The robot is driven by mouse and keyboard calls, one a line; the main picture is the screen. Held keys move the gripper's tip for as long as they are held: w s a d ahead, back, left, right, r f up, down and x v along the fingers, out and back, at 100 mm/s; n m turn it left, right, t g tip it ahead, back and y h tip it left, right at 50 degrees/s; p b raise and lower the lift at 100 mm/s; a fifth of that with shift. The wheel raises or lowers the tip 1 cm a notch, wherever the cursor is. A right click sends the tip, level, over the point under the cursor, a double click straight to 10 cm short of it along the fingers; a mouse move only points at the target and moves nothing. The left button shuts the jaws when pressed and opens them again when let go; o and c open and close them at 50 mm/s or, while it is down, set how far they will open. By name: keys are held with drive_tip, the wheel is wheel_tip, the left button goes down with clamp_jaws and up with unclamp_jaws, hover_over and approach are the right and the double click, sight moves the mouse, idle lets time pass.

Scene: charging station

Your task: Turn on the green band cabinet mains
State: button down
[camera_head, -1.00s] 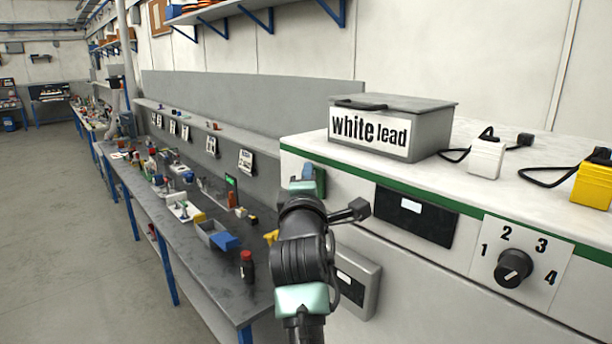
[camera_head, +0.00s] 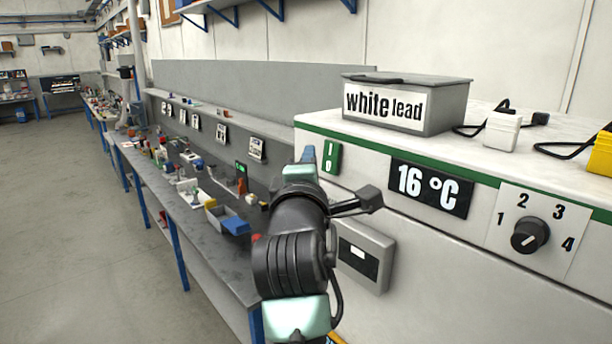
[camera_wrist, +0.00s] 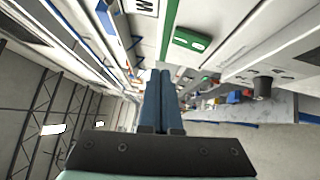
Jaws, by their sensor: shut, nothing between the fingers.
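The green band cabinet (camera_head: 420,250) is white, with a green stripe (camera_head: 400,156) along its top edge. A green switch (camera_head: 331,158) marked I and O sits at the left end of its front; it also shows in the wrist view (camera_wrist: 192,40). Which way the switch is pressed I cannot tell. The dark display (camera_head: 430,188) right of it is lit and reads 16 °C. My gripper (camera_wrist: 160,73) is shut and empty. In the head view its tip (camera_head: 307,155) is just left of the switch, seemingly apart from it; my wrist hides part of the cabinet's left edge.
A knob (camera_head: 530,236) numbered 1 to 4 is on the cabinet's right. A grey "white lead" box (camera_head: 440,105) and white (camera_head: 503,130) and yellow (camera_head: 601,154) plugs stand on top. A grey box (camera_head: 362,262) juts out below the display. A cluttered bench (camera_head: 205,240) runs left.

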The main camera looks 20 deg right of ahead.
drive_tip(key=s, duration=0.1)
drive_tip(key=s+a, duration=0.1)
drive_tip(key=s+a+b, duration=0.1)
drive_tip(key=shift+s+r, duration=0.2)
drive_tip(key=shift+r, duration=0.1)
drive_tip(key=shift+s+a+r, duration=0.1)
drive_tip(key=shift+a, duration=0.05)
